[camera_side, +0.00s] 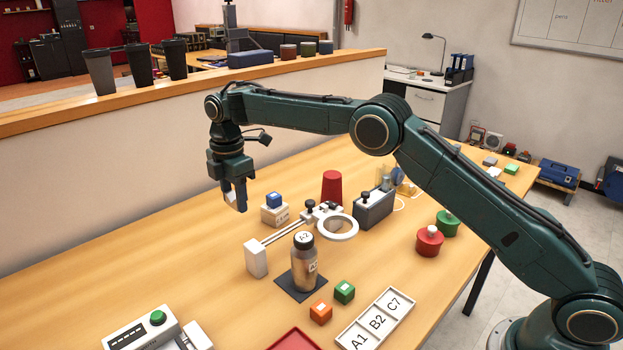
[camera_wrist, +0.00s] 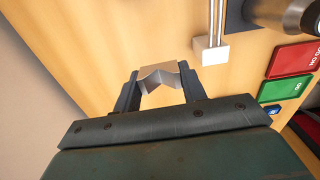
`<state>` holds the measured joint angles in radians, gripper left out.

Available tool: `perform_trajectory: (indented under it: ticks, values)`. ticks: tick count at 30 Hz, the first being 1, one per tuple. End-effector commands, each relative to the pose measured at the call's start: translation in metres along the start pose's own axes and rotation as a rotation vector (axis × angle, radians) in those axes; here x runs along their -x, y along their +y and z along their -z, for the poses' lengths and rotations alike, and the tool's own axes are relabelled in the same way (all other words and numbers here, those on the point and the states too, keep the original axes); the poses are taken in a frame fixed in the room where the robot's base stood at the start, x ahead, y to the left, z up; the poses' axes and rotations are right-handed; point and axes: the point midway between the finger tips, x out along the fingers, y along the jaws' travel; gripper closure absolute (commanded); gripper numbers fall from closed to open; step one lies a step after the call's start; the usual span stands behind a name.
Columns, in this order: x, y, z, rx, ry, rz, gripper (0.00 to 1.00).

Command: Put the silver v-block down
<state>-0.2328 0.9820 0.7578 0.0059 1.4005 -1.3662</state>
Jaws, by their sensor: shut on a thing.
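The silver v-block (camera_wrist: 158,74) is in my gripper in the wrist view, its notched face showing between the two fingers. My gripper (camera_wrist: 160,86) is shut on it. In the side view my gripper (camera_side: 236,196) points down over the left part of the wooden table, left of the white block with the blue cube on top. It looks to be above the table, but the gap below is hard to judge. The v-block is small and mostly hidden by the fingers in the side view.
A ring fixture (camera_side: 256,258) with rails stands to the right. A metal bottle (camera_side: 304,264) stands on a dark pad. Red (camera_wrist: 293,59) and green (camera_wrist: 287,88) pads lie at the right of the wrist view. The table's left part (camera_side: 150,270) is bare.

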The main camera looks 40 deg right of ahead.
Motion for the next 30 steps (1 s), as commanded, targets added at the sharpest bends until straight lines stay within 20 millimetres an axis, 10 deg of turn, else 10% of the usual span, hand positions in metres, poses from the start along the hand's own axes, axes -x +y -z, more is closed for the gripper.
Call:
perform_trajectory:
  ticks: [10,30]
  values:
    - [-0.03,0.012,0.044,-0.019,0.001,-0.001,0.81]
    - [-0.068,0.013,0.049,-0.022,0.0,0.001,0.81]
